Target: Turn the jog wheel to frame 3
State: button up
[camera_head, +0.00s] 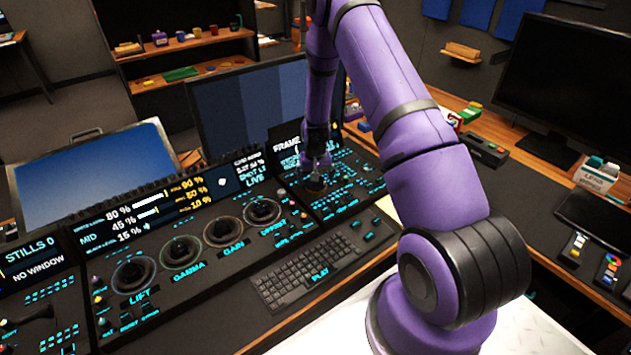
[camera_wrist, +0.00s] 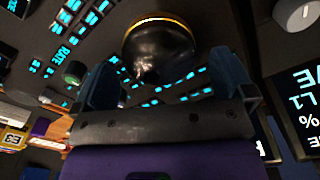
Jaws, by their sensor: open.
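The jog wheel (camera_wrist: 158,42) is a dark, glossy round knob with a thin golden ring, in the upper middle of the wrist view. In the head view the jog wheel (camera_head: 314,186) is mostly hidden under my gripper (camera_head: 318,163). In the wrist view my gripper (camera_wrist: 162,78) is open, one finger to each side of the wheel's near part. I cannot tell whether the fingers touch the wheel. The FRAME display (camera_head: 290,152) is partly covered by my arm, and its number is not readable.
Lit cyan keys surround the wheel. Four ringed trackballs, with LIFT (camera_head: 133,274) at the left, line the panel. A keyboard (camera_head: 305,272) lies in front. A monitor (camera_head: 250,105) stands behind the panel. A small knob (camera_wrist: 75,72) is near the left finger.

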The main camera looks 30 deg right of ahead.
notch_tip(320, 180, up, 9)
dwell(0.3)
dwell(0.5)
jog(key=s+a+r+n+t, duration=0.1)
jog(key=s+a+r, duration=0.25)
jog(key=r, duration=0.65)
jog(key=s+a+r+t, duration=0.1)
jog(key=s+a+r, duration=0.25)
jog(key=r, duration=0.65)
jog(key=s+a+r+n+t, duration=0.1)
jog(key=s+a+r, duration=0.25)
jog(key=r, duration=0.55)
jog(key=s+a+r+n+t, duration=0.1)
jog(key=s+r, duration=0.4)
jog(key=s, duration=0.7)
jog(key=s+a+r+n+t, duration=0.1)
jog(key=s+a+r, duration=0.3)
jog(key=s, duration=0.8)
jog(key=shift+s+r+n, duration=0.2)
jog(key=shift+r+n, duration=0.2)
jog(key=shift+r, duration=0.25)
